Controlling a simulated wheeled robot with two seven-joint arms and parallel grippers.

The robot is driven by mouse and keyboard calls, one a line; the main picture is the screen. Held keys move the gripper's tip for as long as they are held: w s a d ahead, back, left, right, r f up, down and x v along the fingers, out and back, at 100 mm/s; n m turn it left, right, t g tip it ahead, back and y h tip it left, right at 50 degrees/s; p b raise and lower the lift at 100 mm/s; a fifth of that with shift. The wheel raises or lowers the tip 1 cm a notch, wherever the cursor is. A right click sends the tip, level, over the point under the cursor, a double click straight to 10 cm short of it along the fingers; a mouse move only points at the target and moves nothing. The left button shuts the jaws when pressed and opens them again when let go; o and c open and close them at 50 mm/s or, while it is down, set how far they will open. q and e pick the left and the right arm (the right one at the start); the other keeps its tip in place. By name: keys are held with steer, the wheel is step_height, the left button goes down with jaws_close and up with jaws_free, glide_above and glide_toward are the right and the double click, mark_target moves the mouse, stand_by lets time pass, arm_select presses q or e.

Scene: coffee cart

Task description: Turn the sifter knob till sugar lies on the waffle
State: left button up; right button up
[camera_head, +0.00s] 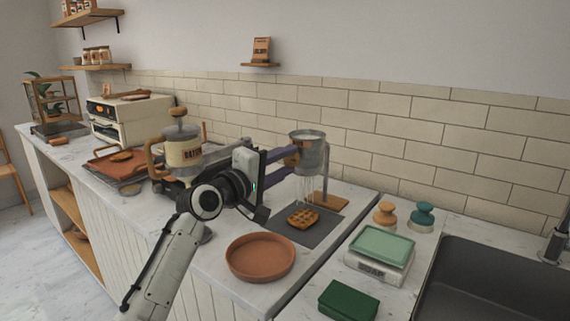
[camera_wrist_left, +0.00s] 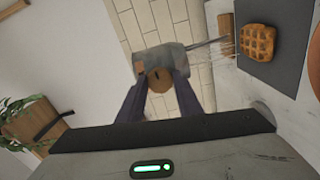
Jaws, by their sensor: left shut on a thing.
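The metal sifter (camera_head: 308,148) hangs on a stand above the waffle (camera_head: 302,218). Thin pale streaks fall from the sifter toward the waffle. The waffle lies on a dark grey mat (camera_head: 325,232); I cannot tell how much sugar is on it. My left gripper (camera_head: 292,163) is at the sifter's left side, with its purple fingers shut on the round wooden knob. In the left wrist view the knob (camera_wrist_left: 160,79) sits between the fingertips, the sifter (camera_wrist_left: 165,58) is behind it, and the waffle (camera_wrist_left: 257,41) is at the upper right. My right gripper is not in view.
A terracotta dish (camera_head: 260,257) stands at the counter's front. A batter dispenser (camera_head: 182,150) is behind my left wrist. To the right are a scale (camera_head: 380,262), a green sponge (camera_head: 348,301), two knobbed pieces (camera_head: 385,214) and a sink (camera_head: 490,285).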

arm_select(q)
steer(key=shift+f+m, duration=0.15)
steer(key=shift+m, duration=0.85)
steer(key=m+b, duration=0.1)
steer(key=m, duration=0.2)
steer(key=shift+m, duration=0.3)
steer(key=m+b, duration=0.1)
steer(key=m, duration=0.1)
steer(key=shift+m, duration=0.4)
steer(key=m+b, duration=0.1)
steer(key=m, duration=0.3)
steer(key=shift+a, duration=0.1)
steer(key=shift+m, duration=2.1)
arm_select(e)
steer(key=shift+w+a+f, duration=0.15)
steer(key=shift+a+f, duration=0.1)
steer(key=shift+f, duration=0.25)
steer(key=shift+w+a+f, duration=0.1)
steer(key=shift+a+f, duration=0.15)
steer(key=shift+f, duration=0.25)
arm_select(q)
steer(key=o, duration=1)
steer(key=shift+o, duration=0.2)
